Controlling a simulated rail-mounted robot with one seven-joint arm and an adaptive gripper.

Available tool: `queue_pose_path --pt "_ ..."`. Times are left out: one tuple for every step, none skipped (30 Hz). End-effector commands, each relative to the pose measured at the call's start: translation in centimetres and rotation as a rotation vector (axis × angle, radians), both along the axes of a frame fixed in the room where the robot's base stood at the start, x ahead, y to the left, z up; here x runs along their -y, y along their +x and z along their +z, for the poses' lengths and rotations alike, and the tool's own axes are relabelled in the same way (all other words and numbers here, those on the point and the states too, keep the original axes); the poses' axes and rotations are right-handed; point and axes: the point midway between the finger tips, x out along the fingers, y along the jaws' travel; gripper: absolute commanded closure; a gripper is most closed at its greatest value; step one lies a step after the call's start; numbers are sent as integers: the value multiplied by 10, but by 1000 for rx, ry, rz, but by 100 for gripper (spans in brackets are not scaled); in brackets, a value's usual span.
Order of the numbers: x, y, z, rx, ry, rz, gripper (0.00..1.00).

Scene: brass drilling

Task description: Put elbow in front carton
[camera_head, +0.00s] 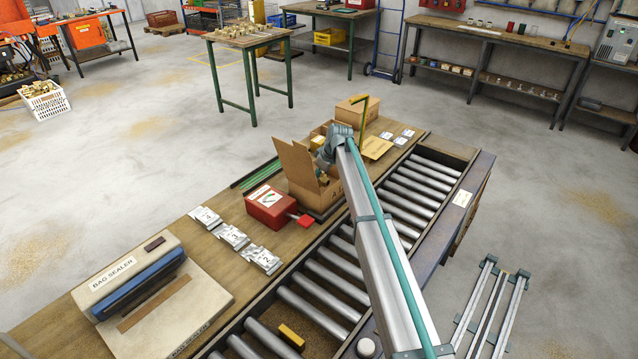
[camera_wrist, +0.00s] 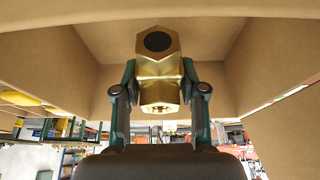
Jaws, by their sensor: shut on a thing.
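My gripper (camera_wrist: 160,88) is shut on a brass elbow (camera_wrist: 158,68), with one dark finger on each side of it. The elbow has a hexagonal end with a dark round opening. In the wrist view, brown cardboard walls surround the elbow on several sides; I cannot tell whether it touches them. In the head view, the open front carton (camera_head: 330,195) stands on the bench edge beside the rollers, its flaps up. My wrist reaches down at this carton, and the fingers and elbow are hidden there by the carton and arm.
Another carton (camera_head: 357,108) stands behind. A red box (camera_head: 268,206) with a red handle is left of the front carton. Silver packets (camera_head: 232,236) and a bag sealer (camera_head: 135,273) lie further left.

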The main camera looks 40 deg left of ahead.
Motion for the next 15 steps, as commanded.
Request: queue_pose_path --pt "0 0 -2 0 1 0 100" --pt "0 0 -5 -1 0 0 100" --pt "0 0 -9 -1 0 0 100" --pt "0 0 -13 -1 0 0 100" --pt "0 0 -18 -1 0 0 100" --pt "0 0 -23 -1 0 0 100" --pt "0 0 -26 -1 0 0 100" --pt "0 0 -28 0 1 0 100" --pt "0 0 -31 0 1 0 100" --pt "0 0 -32 0 1 1 100" --pt "0 0 -32 0 1 1 100" --pt "0 0 -33 0 2 1 100" --pt "0 0 -33 0 2 1 100" --pt "0 0 -33 0 2 1 100" --pt "0 0 -33 0 2 1 100"
